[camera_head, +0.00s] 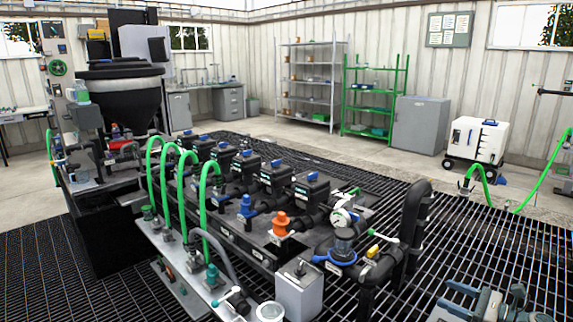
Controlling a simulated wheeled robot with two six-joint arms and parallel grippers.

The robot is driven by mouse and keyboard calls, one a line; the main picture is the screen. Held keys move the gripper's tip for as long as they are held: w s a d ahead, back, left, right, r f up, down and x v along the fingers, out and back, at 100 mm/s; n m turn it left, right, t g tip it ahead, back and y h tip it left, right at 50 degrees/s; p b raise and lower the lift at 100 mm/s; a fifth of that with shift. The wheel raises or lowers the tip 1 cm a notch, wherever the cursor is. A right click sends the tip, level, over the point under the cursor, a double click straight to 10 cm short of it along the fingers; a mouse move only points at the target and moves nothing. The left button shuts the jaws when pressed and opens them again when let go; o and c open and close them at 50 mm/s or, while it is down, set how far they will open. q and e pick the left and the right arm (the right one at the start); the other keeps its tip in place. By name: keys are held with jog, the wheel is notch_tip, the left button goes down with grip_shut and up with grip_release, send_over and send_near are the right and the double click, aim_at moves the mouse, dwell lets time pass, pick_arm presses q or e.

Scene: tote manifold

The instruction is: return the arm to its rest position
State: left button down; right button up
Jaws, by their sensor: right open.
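My right gripper (449,298) shows at the bottom right corner, partly cut off by the lower edge. It is blue-grey, its two fingers point left and stand apart, and nothing shows between them. It appears over the black floor grating, to the right of the manifold's black pipes and apart from them in the picture. My left gripper is not in view.
The manifold (232,238) with green hoses, blue and orange valves and a thick black pipe (415,215) fills the middle. A grey box (299,292) stands at its front. Open black grating (480,235) lies right. A white wheeled cart (477,140) stands behind.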

jog(key=s+a+f+n+g+h, duration=0.1)
jog(key=s+a+f+n+g, duration=0.1)
jog(key=s+a+f+n, duration=0.5)
jog(key=s+a+f+n+g+h, duration=0.2)
jog(key=s+a+f+g, duration=0.1)
jog(key=f, duration=0.8)
jog(key=s+a+f+n+g+h, duration=0.1)
jog(key=s+a+f+n+g, duration=0.1)
jog(key=s+a+f+n, duration=0.55)
jog(key=s+a+f+n+g+h, duration=0.1)
jog(key=s+f+n+g+h, duration=0.1)
jog(key=s+f+n+h, duration=0.5)
jog(key=s+a+f+n+g+h, duration=0.15)
jog(key=s+f+n, duration=0.25)
jog(key=s, duration=0.6)
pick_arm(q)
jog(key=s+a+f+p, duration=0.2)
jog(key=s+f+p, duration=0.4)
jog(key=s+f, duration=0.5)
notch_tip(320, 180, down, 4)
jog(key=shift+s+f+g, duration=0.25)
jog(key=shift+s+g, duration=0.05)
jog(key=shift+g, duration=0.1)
pick_arm(e)
jog(key=s+d+f+g, duration=0.1)
jog(key=s+d+f, duration=0.2)
jog(key=s+f, duration=0.8)
notch_tip(320, 180, down, 5)
jog(key=shift+s+r, duration=0.2)
jog(key=shift+s, duration=0.05)
